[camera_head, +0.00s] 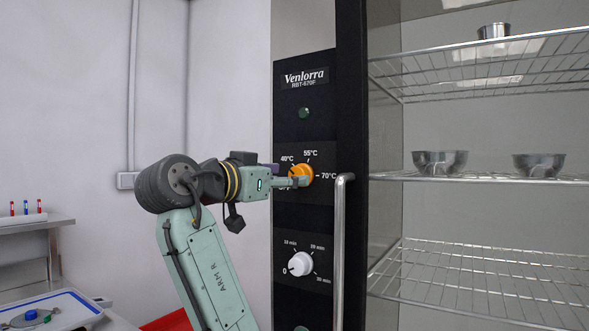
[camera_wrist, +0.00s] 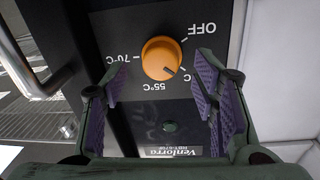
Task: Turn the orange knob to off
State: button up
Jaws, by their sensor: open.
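The orange knob (camera_head: 300,173) sits on the black control panel of the Venlorra cabinet, with 40°C, 55°C and 70°C marks around it. In the wrist view the knob (camera_wrist: 160,57) appears upside down, and its dark pointer line lies between 55°C and the partly hidden 40°C label. The OFF label (camera_wrist: 197,29) is at upper right there. My gripper (camera_head: 287,181) reaches the panel from the left. In the wrist view my gripper (camera_wrist: 162,68) is open, its purple-padded fingers on either side of the knob, with gaps visible between pads and knob.
A white timer knob (camera_head: 301,264) is below the orange one. A vertical metal handle (camera_head: 341,250) stands just right of the panel. Wire shelves (camera_head: 480,177) with metal bowls are behind it. A bench with a tray (camera_head: 50,309) is at lower left.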

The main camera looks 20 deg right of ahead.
aim_at(301, 169)
jog(key=p+x, duration=0.1)
jog(key=x, duration=0.3)
jog(key=shift+c, duration=0.5)
jog(key=c, duration=1)
